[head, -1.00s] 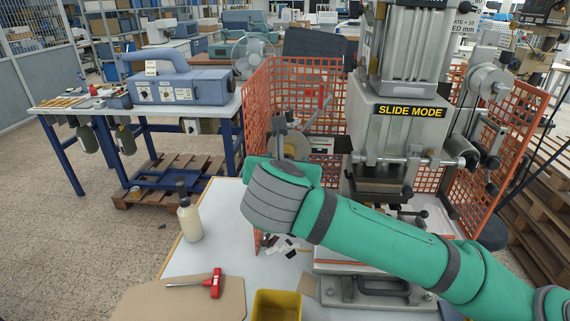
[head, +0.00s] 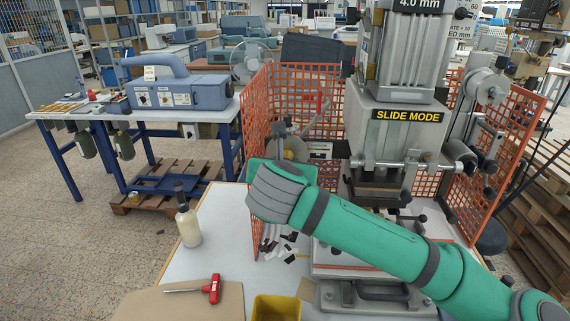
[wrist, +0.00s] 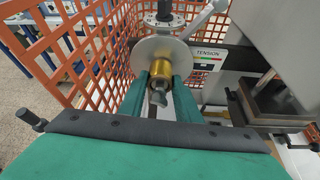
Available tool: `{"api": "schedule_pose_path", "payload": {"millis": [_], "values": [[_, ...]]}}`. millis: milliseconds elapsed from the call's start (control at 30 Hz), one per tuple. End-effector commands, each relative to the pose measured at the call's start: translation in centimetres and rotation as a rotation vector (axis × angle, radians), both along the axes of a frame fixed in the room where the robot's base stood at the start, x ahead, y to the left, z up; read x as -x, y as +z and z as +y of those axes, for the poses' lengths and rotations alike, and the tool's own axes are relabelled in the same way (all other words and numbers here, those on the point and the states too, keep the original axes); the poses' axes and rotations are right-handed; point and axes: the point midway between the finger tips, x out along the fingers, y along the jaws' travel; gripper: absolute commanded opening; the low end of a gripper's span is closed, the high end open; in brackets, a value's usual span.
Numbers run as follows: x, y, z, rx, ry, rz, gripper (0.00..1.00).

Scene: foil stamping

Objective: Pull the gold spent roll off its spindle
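The gold spent roll (wrist: 161,70) sits on its spindle in the wrist view, in front of a round grey disc (wrist: 150,50). The spindle's dark tip (wrist: 158,97) points toward me. My gripper (wrist: 161,82) has its two green fingers apart, one on each side of the roll and spindle tip. I cannot tell whether the fingers touch the roll. In the head view, my green wrist hides the roll and fingers; part of the disc (head: 297,148) shows above it.
An orange mesh guard (head: 258,110) stands close on the left. The grey stamping press (head: 400,130) stands close on the right, with a tension label (wrist: 209,53) beside the disc. A bottle (head: 188,222), red-handled tool (head: 211,289) and yellow bin (head: 277,307) are on the bench.

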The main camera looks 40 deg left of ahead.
Motion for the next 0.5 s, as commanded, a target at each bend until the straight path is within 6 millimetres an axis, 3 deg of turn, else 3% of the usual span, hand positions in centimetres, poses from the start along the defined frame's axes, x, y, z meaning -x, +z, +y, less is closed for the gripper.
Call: {"api": "schedule_pose_path", "payload": {"millis": [500], "values": [[0.16, 0.18, -0.12, -0.001, 0.0, -0.001, 0.09]]}}
